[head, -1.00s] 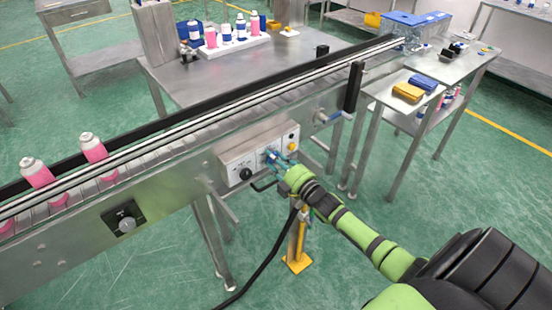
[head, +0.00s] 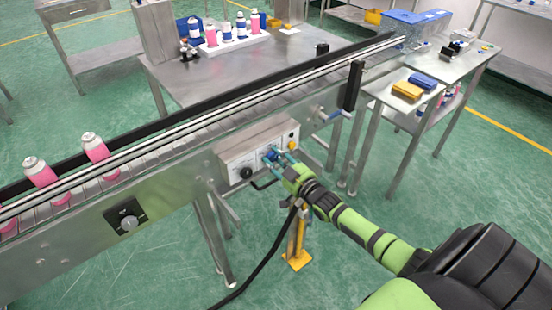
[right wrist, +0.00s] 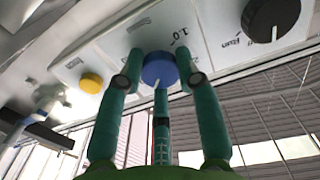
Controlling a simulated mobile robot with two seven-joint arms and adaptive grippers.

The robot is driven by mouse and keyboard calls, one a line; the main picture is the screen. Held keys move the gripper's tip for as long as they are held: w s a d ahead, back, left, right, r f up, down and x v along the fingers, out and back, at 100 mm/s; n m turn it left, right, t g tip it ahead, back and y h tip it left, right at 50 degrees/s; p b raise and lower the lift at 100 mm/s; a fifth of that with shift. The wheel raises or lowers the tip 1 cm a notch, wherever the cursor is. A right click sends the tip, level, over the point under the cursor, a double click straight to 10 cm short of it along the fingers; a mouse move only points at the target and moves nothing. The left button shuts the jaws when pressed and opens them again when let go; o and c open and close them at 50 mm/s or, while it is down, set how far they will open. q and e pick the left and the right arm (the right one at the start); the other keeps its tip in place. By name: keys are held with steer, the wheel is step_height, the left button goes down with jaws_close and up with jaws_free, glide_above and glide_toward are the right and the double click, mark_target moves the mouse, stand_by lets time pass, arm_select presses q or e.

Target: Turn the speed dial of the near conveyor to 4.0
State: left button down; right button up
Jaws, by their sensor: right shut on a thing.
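The near conveyor's control box (head: 229,170) hangs on its front side. My right gripper (head: 276,157) is at the box, with its arm coming in from the lower right. In the right wrist view a blue dial (right wrist: 159,69) with a white pointer mark sits between the fingertips of my right gripper (right wrist: 161,80). The fingers are shut on it from both sides. A printed "1.0" shows beside the dial; other scale figures are hidden or too small to read. The pointer mark is at the dial's lower edge in that view. My left gripper is not in view.
A black knob (right wrist: 271,18) and a yellow button (right wrist: 92,82) flank the blue dial on the panel. Another black knob plate (head: 125,218) is further left on the conveyor (head: 75,252). Pink cans (head: 40,172) stand on the belt. A yellow-footed post (head: 297,259) stands below.

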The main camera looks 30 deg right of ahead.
steer(key=shift+r+m, duration=0.15)
steer(key=shift+m, duration=0.95)
steer(key=shift+r, duration=0.1)
steer(key=o, duration=1.1)
steer(key=shift+w, duration=0.1)
steer(key=shift+o, duration=0.2)
steer(key=shift+s+f, duration=0.2)
steer(key=shift+s, duration=0.2)
steer(key=s, duration=1.1)
steer(key=shift+s+d, duration=0.15)
steer(key=shift+d, duration=0.3)
steer(key=shift+r, duration=0.1)
